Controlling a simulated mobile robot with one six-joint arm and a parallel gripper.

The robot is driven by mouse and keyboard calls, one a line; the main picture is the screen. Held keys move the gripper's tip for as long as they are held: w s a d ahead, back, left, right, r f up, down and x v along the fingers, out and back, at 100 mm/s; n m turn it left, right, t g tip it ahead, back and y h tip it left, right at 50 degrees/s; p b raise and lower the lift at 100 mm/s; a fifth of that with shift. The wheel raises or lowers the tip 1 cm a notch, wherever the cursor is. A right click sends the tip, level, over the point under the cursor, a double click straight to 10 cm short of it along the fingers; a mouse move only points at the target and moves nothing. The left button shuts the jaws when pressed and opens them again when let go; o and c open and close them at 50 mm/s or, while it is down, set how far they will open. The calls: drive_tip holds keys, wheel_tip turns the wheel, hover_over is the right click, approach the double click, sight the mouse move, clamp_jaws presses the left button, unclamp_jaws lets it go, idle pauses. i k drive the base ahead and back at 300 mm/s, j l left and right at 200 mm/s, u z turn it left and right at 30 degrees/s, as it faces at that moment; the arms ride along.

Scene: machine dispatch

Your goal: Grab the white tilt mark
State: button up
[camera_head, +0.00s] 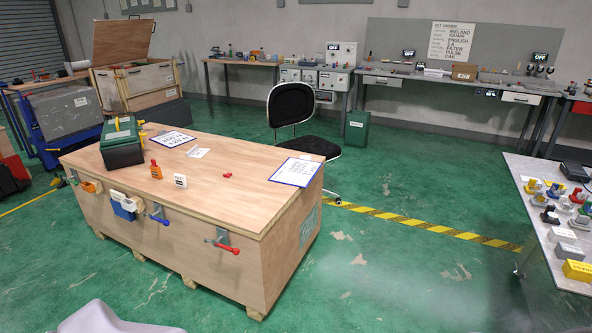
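A small white upright block with dark marking (180,181) stands on the top of the large wooden crate (225,205), near its front edge. It looks like the white tilt mark, but its print is too small to read. An orange tag-like piece with a dark lower part (156,170) stands just left of it, apart from it. A small red piece (227,175) lies to its right. My gripper is not in view.
On the crate are a green case (122,146), a blue-edged sheet (297,171) and another sheet (173,139). Clamps with red (227,248) and blue handles hang on its front. A black chair (291,104) stands behind. Green floor is open to the right.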

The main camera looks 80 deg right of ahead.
sight(180, 180)
drive_tip(key=z, duration=1.75)
drive_tip(key=i+j+z, duration=0.3)
drive_tip(key=i, duration=0.15)
drive_tip(key=i+j+z, duration=0.55)
drive_tip(key=i+j, duration=0.2)
drive_tip(key=i+j+z, duration=0.3)
drive_tip(key=j, duration=0.25)
drive_tip(key=i+j+z, duration=0.3)
drive_tip(key=j, duration=0.3)
drive_tip(key=i+j+z, duration=0.25)
drive_tip(key=j, duration=0.35)
drive_tip(key=j+z, duration=0.3)
drive_tip(key=j, duration=0.35)
drive_tip(key=i+j+z, duration=0.1)
drive_tip(key=j+z, duration=0.2)
drive_tip(key=j, duration=0.4)
